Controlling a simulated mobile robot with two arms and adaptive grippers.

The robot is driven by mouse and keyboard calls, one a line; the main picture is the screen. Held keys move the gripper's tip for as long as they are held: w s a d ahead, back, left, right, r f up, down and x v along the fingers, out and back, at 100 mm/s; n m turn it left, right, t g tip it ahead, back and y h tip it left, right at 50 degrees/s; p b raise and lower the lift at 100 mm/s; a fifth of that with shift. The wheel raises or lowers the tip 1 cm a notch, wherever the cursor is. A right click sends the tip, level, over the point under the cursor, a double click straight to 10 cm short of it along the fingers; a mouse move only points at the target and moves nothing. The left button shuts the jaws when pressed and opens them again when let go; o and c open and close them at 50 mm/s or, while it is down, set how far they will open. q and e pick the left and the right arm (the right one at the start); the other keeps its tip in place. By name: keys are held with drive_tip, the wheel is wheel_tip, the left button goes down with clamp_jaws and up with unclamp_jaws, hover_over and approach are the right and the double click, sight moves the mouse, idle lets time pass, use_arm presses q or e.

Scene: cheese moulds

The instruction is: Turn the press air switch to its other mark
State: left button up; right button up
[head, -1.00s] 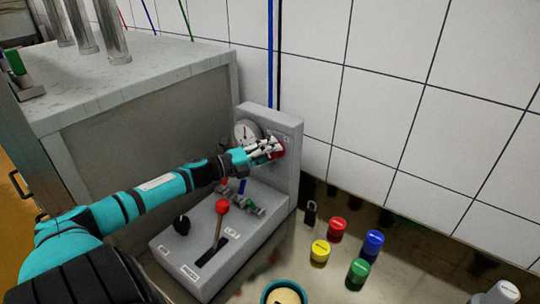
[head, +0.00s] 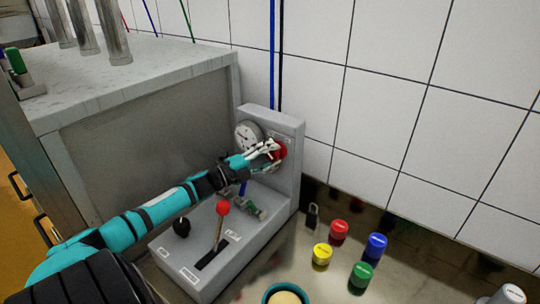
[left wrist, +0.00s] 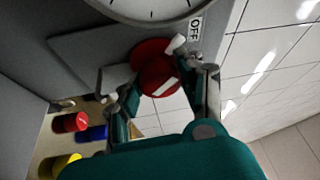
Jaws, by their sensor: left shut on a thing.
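The press air switch is a red round knob (head: 281,151) with a white pointer line, on the upright grey panel (head: 286,185). My left gripper (head: 274,149) is shut on it, and its fingers hide part of it in the head view. In the left wrist view the knob (left wrist: 158,76) sits between the two fingertips (left wrist: 160,70), its white line lying slantwise. An OFF label (left wrist: 195,30) is beside it at the upper right; the other mark cannot be made out. My right gripper is not in view.
A pressure gauge (head: 248,136) is just left of the switch. Below are a red-ball lever (head: 222,208) and a black knob (head: 181,227) on the grey console. A padlock (head: 313,214) and several coloured caps (head: 339,229) stand to the right. A large grey cabinet (head: 150,130) is at left.

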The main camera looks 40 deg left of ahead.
use_arm(q)
drive_tip(key=shift+f, duration=0.15)
drive_tip(key=o, duration=1.2)
drive_tip(key=shift+w, duration=0.2)
drive_tip(key=v, duration=1.2)
